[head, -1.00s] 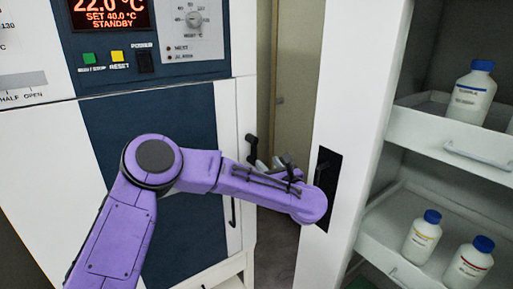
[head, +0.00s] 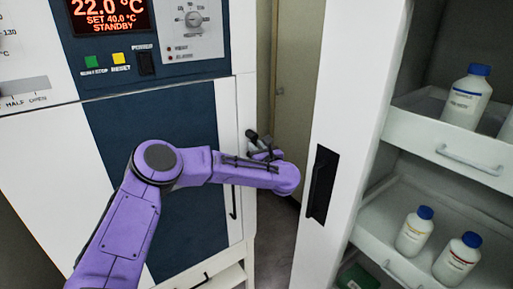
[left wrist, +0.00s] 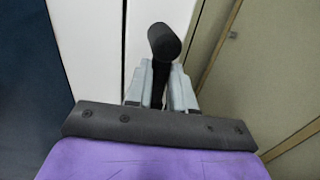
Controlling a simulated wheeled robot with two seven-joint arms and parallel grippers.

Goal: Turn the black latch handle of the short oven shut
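The oven (head: 160,160) is a white cabinet with a dark blue door panel at the left of the head view. Its black latch handle (head: 251,134) shows at the right edge of the front, partly covered by my gripper. My left gripper (head: 259,145) is at the handle. In the left wrist view its two grey fingers (left wrist: 162,88) stand close together on both sides of the handle's stem. The handle's rounded black end (left wrist: 164,41) sticks out past the fingertips. My right gripper is in neither view.
A white cabinet door (head: 350,110) with a black recessed handle (head: 320,184) stands right of my left arm. Shelf trays (head: 450,148) with blue-capped bottles (head: 467,97) are at the right. A narrow gap lies between oven and cabinet.

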